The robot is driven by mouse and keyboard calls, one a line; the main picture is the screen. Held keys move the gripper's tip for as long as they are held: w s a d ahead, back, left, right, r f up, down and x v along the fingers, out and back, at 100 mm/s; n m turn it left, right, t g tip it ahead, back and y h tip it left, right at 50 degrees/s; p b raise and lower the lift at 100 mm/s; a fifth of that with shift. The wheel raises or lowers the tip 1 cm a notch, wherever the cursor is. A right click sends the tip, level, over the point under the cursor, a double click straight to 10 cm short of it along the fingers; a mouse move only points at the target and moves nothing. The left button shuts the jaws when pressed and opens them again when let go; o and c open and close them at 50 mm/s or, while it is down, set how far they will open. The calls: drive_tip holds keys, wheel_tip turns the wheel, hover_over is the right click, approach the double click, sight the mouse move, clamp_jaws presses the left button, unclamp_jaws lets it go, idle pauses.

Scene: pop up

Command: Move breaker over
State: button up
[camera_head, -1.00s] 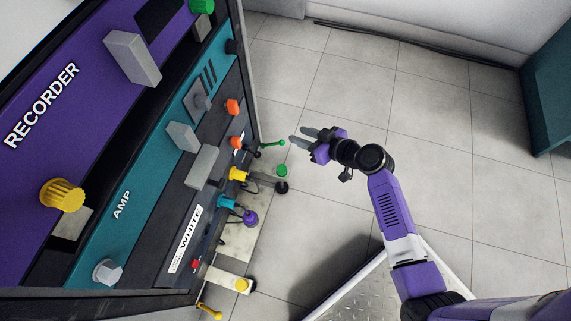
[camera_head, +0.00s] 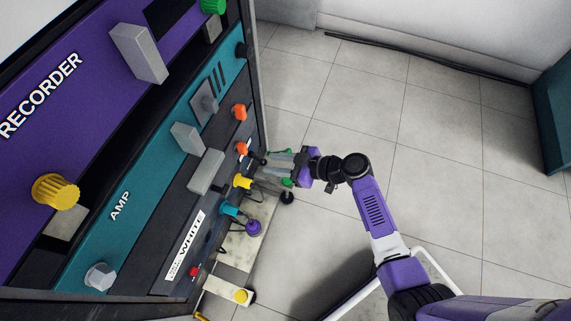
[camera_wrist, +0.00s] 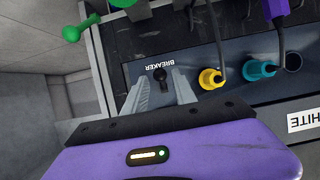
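The breaker (camera_wrist: 160,76) is a small black lever on the dark panel, under an upside-down "BREAKER" label (camera_wrist: 159,65) in the wrist view. My gripper (camera_wrist: 161,83) is open, its two grey fingers pointing at the panel. In the wrist view the lever shows between the two fingertips, with gaps on both sides; contact is not visible. In the head view my gripper (camera_head: 273,164) is at the right side of the rack, close to the panel, and its fingers partly hide that area.
Yellow (camera_wrist: 211,78) and teal (camera_wrist: 259,69) plugs with cables stick out beside the breaker, and a purple plug (camera_head: 253,227) sits lower.

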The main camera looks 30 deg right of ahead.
drive_tip(key=x, duration=0.2)
drive_tip(key=shift+w+a+f+b, duration=0.1)
drive_tip(key=shift+w+f+b, duration=0.1)
drive_tip(key=shift+b, duration=0.15)
drive_tip(key=shift+s+r, duration=0.1)
drive_tip(key=shift+r, duration=0.05)
clamp_jaws()
drive_tip(key=shift+s+d+r+p, duration=0.1)
drive_tip(key=shift+r+p, duration=0.15)
drive_tip(key=shift+r, duration=0.1)
drive_tip(key=shift+s+d+r+p, duration=0.1)
drive_tip(key=shift+d+r+p, duration=0.1)
drive_tip(key=shift+r, duration=0.2)
drive_tip(key=shift+s+r+p, duration=0.1)
drive_tip(key=shift+r+p, duration=0.25)
drive_tip(key=shift+r, duration=0.35)
